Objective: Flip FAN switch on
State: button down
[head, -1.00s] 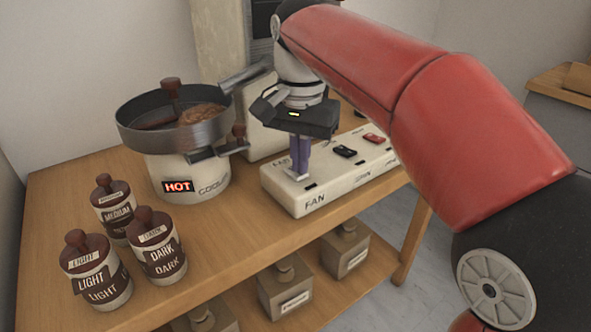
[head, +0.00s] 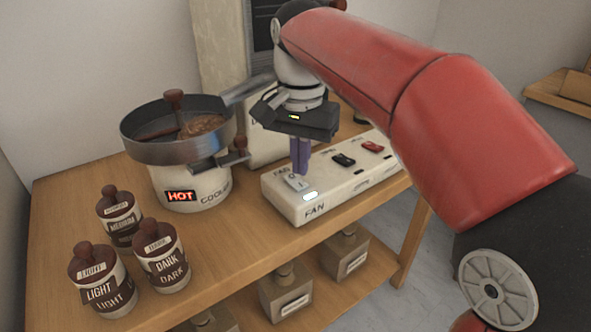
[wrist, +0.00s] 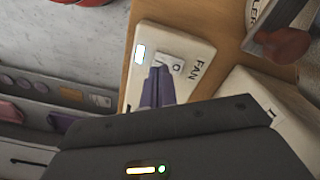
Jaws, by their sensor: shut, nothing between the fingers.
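The white switch box (head: 340,195) lies on the wooden cart top. Its FAN switch (head: 296,183) is a light rocker at the box's left end, and the small indicator (head: 310,196) beside it glows white. In the wrist view the FAN rocker (wrist: 168,63) and the lit indicator (wrist: 139,54) also show, next to the FAN label. My gripper (head: 301,172) is shut and empty, with purple fingers pointing down right behind the FAN rocker. In the wrist view the fingertips (wrist: 158,72) overlap the rocker's edge; I cannot tell whether they touch it.
A black switch (head: 343,160) and a red switch (head: 373,147) sit farther right on the box. The cooler (head: 190,180) with its HOT display and pan (head: 150,150) stands left. Several labelled jars, including DARK (head: 162,262), stand at front left. Bare cart top lies between.

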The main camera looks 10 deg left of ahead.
aim_at(305, 186)
notch_tip(305, 186, up, 3)
jog(key=shift+f+p, duration=0.2)
jog(key=shift+p, duration=0.75)
notch_tip(305, 186, up, 2)
jog(key=s+d+f+n+t, duration=0.1)
jog(key=s+d+f+t, duration=0.15)
jog(key=d, duration=0.65)
jog(key=s+d+f+t, duration=0.1)
jog(key=s+d+f, duration=0.25)
jog(key=d, duration=0.55)
jog(key=s+d+f+n+t, duration=0.1)
jog(key=s+d+f+t, duration=0.1)
jog(key=s+d+f, duration=0.6)
jog(key=shift+s+f, duration=0.4)
jog(key=shift+f, duration=0.05)
